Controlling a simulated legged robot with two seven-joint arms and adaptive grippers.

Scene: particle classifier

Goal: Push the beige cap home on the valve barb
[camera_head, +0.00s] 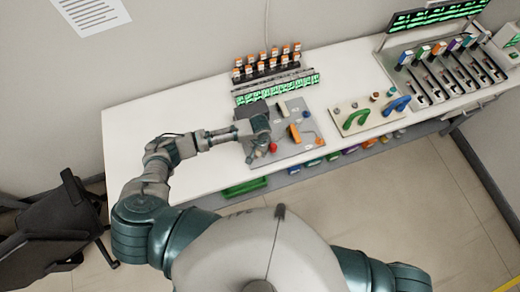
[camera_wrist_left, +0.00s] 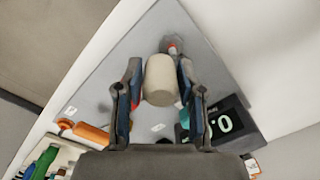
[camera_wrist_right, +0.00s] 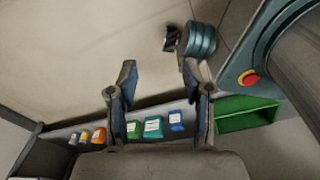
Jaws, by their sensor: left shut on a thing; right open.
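The beige cap (camera_wrist_left: 162,80) shows in the left wrist view as a rounded cylinder between the fingers of my left gripper (camera_wrist_left: 160,88), which is shut on it. In the head view my left gripper (camera_head: 260,143) is low over the left part of the grey board (camera_head: 287,150). The valve barb cannot be made out; a small grey and red fitting (camera_wrist_left: 172,46) shows just beyond the cap. Whether the cap touches a barb cannot be told. My right gripper (camera_wrist_right: 160,85) is open and empty, with bare floor beyond its fingers.
A red knob (camera_head: 273,148) and an orange block (camera_head: 294,131) are close to my left gripper. A dark unit with a green digit (camera_wrist_left: 222,122) is beside it. A vial rack (camera_head: 268,65) stands behind. A panel with green and blue handles (camera_head: 367,112) is to the right.

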